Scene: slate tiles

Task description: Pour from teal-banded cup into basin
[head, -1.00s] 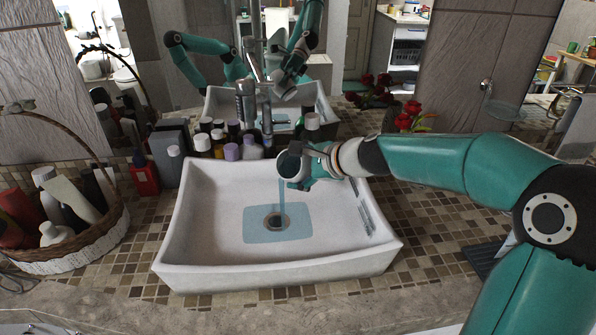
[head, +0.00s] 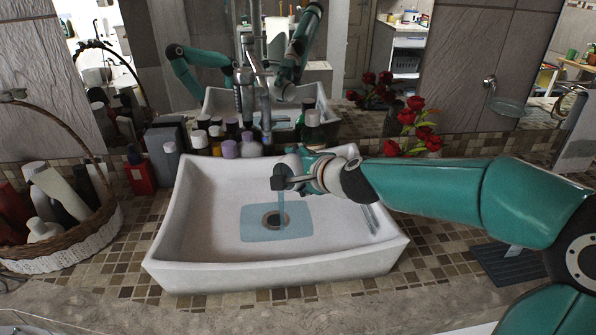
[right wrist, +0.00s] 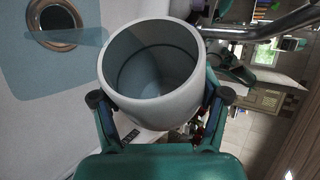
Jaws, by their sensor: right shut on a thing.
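The white basin (head: 340,258) stands on the tiled counter. A pale blue pool (head: 297,228) lies around its drain. My right gripper (head: 290,180) is over the basin and shut on the cup. In the right wrist view the cup (right wrist: 152,75) is light grey, its round mouth faces the camera, and the fingers grip its sides. Its teal band cannot be made out. In the head view the gripper mostly hides the cup. A thin blue stream (head: 281,208) falls from there into the pool near the drain. My left gripper is not directly in view.
A wicker basket (head: 75,245) of bottles stands left of the basin. Several bottles (head: 230,150) line the back edge, near the metal faucet (head: 265,120). Red flowers (head: 418,120) stand back right. A dark ribbed tray (head: 510,265) lies right. A mirror reflects my arms behind.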

